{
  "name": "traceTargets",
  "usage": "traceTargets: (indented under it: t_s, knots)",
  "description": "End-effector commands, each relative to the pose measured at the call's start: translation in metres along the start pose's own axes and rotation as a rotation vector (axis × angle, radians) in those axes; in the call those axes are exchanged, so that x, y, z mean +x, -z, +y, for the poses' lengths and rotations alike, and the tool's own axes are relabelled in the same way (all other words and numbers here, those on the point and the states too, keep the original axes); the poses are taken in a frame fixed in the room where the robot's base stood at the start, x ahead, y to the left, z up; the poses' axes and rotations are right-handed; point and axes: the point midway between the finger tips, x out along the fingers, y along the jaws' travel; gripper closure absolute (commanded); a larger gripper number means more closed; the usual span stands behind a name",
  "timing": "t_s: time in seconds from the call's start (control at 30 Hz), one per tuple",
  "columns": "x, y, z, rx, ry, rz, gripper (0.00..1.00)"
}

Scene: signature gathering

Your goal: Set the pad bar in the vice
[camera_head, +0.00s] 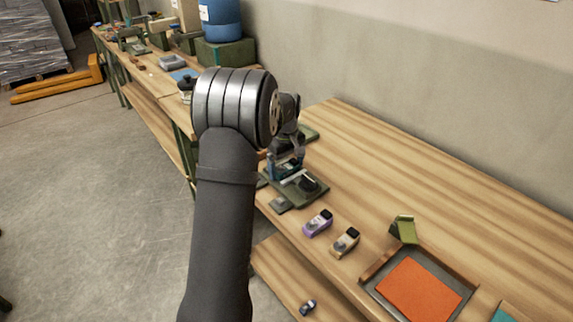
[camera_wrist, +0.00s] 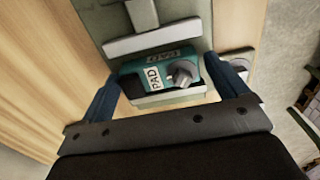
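The pad bar (camera_wrist: 158,73) is teal, with white PAD labels and a grey knob on its face. In the wrist view it spans between the dark blue fingers of my gripper (camera_wrist: 163,78), which reach its two ends and appear shut on it. The vice (camera_wrist: 194,28) is grey-green metal, with a pale bar (camera_wrist: 145,40) beyond the pad bar. In the head view my gripper (camera_head: 287,160) is at the vice (camera_head: 311,196), pointing down, with teal showing there. I cannot tell whether the pad bar is seated or just above the vice.
A purple block (camera_head: 318,223) and a tan block (camera_head: 345,242) stand on the wooden bench (camera_head: 440,195), near its front edge.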

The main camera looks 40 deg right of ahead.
Motion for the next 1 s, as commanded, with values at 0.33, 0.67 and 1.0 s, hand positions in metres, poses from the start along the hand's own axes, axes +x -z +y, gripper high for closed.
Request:
traceTargets:
  t_s: [0.33,0.67,1.0]
  knots:
    - [-0.002,0.000,0.000,0.000,-0.001,0.001,0.02]
    - [-0.057,0.001,0.001,0.000,-0.004,0.004,0.02]
    - [-0.115,0.000,0.000,0.000,0.000,0.001,0.02]
